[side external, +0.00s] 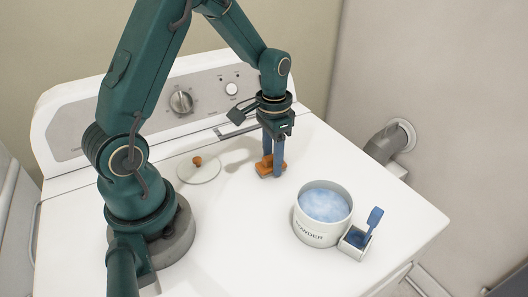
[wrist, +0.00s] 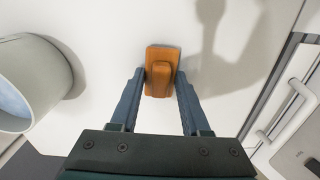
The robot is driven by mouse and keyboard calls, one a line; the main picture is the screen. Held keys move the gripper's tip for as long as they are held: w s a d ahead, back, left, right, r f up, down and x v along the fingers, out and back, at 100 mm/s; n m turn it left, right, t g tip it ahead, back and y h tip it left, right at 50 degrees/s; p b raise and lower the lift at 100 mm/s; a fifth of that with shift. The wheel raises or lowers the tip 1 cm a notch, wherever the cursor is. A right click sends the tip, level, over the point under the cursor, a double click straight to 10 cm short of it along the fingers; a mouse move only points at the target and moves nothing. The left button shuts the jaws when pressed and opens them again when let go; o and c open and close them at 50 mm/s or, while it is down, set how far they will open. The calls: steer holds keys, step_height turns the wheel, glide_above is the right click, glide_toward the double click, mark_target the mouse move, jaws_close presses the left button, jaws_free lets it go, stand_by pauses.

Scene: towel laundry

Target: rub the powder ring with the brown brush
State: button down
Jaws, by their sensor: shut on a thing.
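The brown brush (side external: 270,167) is an orange-brown block with a raised grip, upright at the middle of the white machine top. My gripper (side external: 273,158) points straight down and is shut on the brush's grip. In the wrist view the brush (wrist: 153,53) sits between my two blue-grey fingertips (wrist: 160,76). The brush is at or just above the surface; I cannot tell whether it touches. I cannot make out a powder ring on the white top in either view.
A white powder tub (side external: 321,233) full of blue powder stands front right of the brush, with a small box (side external: 354,243) holding a blue scoop (side external: 372,222) beside it. A round lid (side external: 198,169) with a brown knob lies to the left. The control panel (side external: 205,95) rises behind.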

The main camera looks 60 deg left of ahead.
mark_target(299, 180)
steer(key=shift+a, duration=2.75)
steer(key=shift+w+d, duration=0.1)
steer(key=shift+w, duration=0.7)
steer(key=shift+d, duration=5.3)
steer(key=shift+w+d, duration=0.1)
steer(key=shift+d, duration=0.2)
steer(key=shift+w, duration=0.8)
steer(key=shift+a, duration=5.7)
step_height(299, 180, up, 8)
steer(key=shift+s+d, duration=0.1)
